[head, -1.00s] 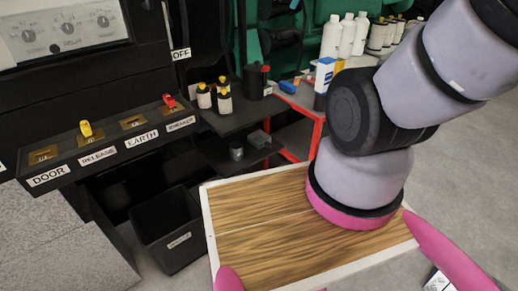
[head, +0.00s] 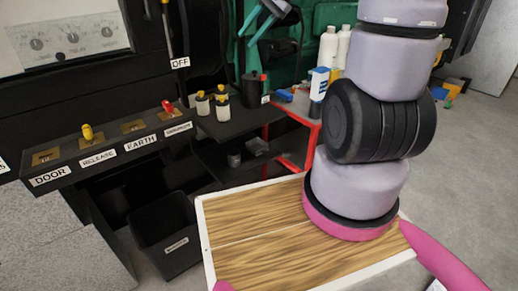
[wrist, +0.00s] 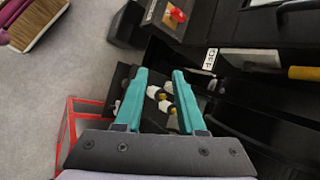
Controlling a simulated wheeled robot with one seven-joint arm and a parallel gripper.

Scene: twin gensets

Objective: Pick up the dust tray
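A small grey open piece (head: 257,146) lies on the lower dark shelf beside a grey cup. It may be the dust tray, but it is too small to be sure. My gripper (head: 248,39) shows at the top of the head view, well above the shelves and apart from that piece. In the wrist view my gripper (wrist: 163,72) has its two teal fingers spread, with nothing held. Yellow-capped white bottles show beyond the gap. I cannot make out the grey piece in the wrist view.
Yellow-capped bottles (head: 203,103) and a dark can (head: 254,88) stand on the upper shelf. A red-framed stand (head: 290,130) adjoins it. A black labelled bin (head: 165,235) stands on the floor at left. A switch panel (head: 110,150) juts out above it.

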